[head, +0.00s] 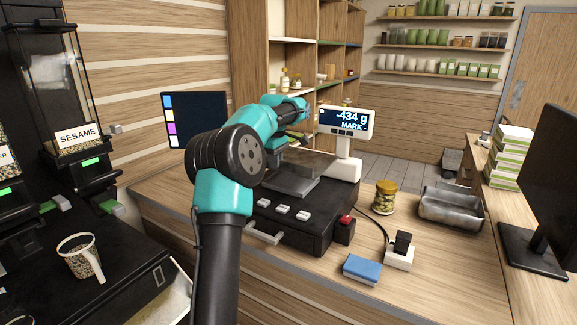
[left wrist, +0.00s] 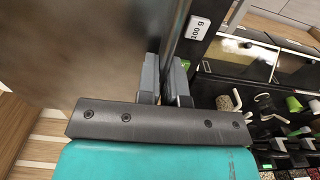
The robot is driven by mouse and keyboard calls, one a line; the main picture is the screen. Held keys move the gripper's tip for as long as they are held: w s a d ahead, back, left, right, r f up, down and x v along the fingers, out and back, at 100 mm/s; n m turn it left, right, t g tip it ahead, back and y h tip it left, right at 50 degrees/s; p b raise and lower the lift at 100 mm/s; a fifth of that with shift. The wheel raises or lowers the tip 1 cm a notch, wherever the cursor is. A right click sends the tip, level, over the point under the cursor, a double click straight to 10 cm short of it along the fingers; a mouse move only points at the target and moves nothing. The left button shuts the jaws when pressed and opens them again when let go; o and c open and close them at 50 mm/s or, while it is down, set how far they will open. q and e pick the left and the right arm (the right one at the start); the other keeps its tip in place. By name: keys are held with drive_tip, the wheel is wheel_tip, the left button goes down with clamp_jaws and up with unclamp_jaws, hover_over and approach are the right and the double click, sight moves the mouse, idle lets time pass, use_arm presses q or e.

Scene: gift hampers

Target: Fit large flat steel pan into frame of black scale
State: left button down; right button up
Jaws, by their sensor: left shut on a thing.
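The black scale (head: 305,235) stands on the wooden counter, with its white display (head: 347,122) reading -434 g. The large flat steel pan (left wrist: 95,50) fills the upper left of the left wrist view. My left gripper (left wrist: 165,80) is shut on the pan's edge, its two grey fingers one on each side. In the head view a grey steel plate (head: 292,181), probably the pan, shows over the scale beside my teal arm. The arm hides part of it and the fingertips, so I cannot tell whether it touches the frame. My right gripper is not in view.
A steel scoop tray (head: 451,206), a gold-lidded jar (head: 385,197), a white socket block (head: 399,254) and a blue sponge (head: 362,269) lie right of the scale. A dark monitor (head: 545,195) stands at far right. Dispensers (head: 85,160) and a mug (head: 81,257) are at left.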

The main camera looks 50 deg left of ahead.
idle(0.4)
use_arm(q)
hover_over(276, 197)
drive_tip(key=shift+w+f, duration=0.1)
drive_tip(key=shift+f, duration=2.4)
drive_tip(key=c, duration=1.8)
unclamp_jaws()
drive_tip(key=shift+f, duration=0.2)
clamp_jaws()
drive_tip(key=shift+f, duration=1.35)
idle(0.7)
